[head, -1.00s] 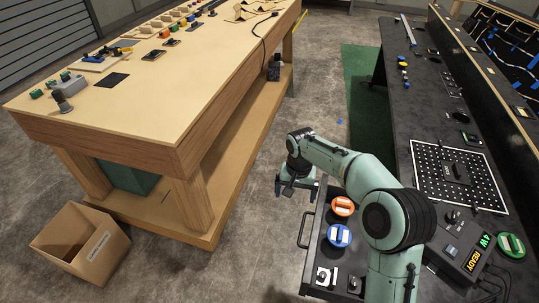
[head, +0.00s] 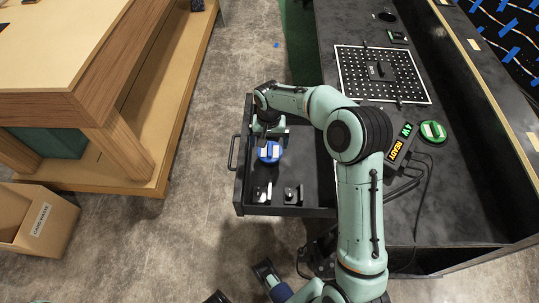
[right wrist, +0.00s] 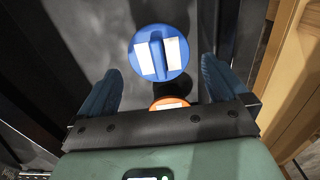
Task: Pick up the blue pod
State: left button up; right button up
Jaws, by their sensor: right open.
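The blue pod (head: 269,152) is a round disc with a raised bar between white patches. It sits in the open drawer (head: 238,188). It also shows in the right wrist view (right wrist: 158,52), ahead of the fingers and apart from them. My right gripper (head: 270,128) is over the drawer, just behind the blue pod in the head view. In the right wrist view its two blue fingers are wide apart with nothing held between them. The orange pod (right wrist: 170,103) shows below the blue pod there, partly hidden by the gripper's body.
Two small black-and-white items (head: 262,192) (head: 292,194) lie at the drawer's front. The dark console bench (head: 450,190) stands right of the drawer, with a green pod (head: 432,131) and a READY display (head: 400,140). A wooden bench and cardboard box (head: 40,225) are at left.

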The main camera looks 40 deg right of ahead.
aim_at(270, 148)
jog(key=shift+w+d+f+b, duration=0.15)
jog(key=shift+f+b, duration=0.1)
jog(key=shift+f, duration=1.1)
jog(key=shift+d+f+b, duration=0.1)
jog(key=shift+f+b, duration=0.1)
jog(key=shift+f, duration=1.15)
jog(key=c, duration=0.6)
jog(key=shift+c, duration=0.2)
